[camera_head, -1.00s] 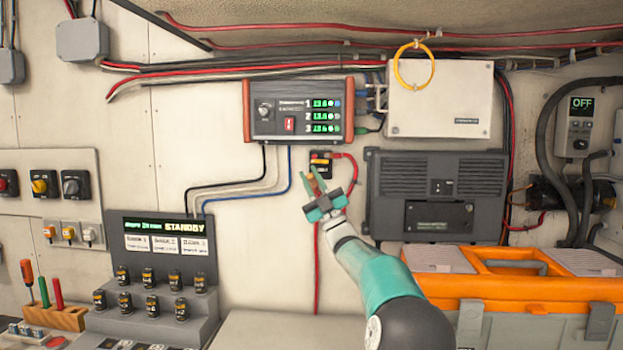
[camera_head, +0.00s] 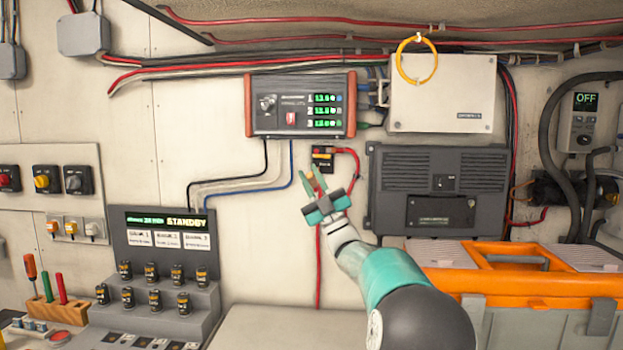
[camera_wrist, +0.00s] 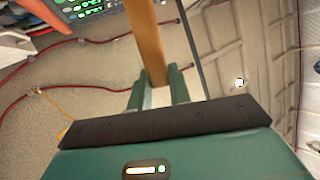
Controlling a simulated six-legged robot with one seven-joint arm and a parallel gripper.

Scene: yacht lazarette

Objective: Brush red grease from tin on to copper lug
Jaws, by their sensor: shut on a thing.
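My gripper (camera_head: 314,187) is shut on a long wooden stick (camera_wrist: 147,40), which looks like the brush handle. In the wrist view the stick runs up from between the green fingers (camera_wrist: 158,85) and out of the picture; its bristle end cannot be made out. In the head view my gripper is just below a small black terminal block (camera_head: 322,158) on the wall, where a red cable (camera_head: 352,160) joins. The copper lug is too small to tell there. A round red-topped thing (camera_head: 58,338), perhaps the grease tin, sits at the lower left.
A three-row display unit (camera_head: 300,106) hangs above the block. A dark vented box (camera_head: 438,190) is close on the right, above an orange-topped toolbox (camera_head: 520,280). A stepped rack (camera_head: 160,285) and wooden screwdriver holder (camera_head: 58,311) stand left.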

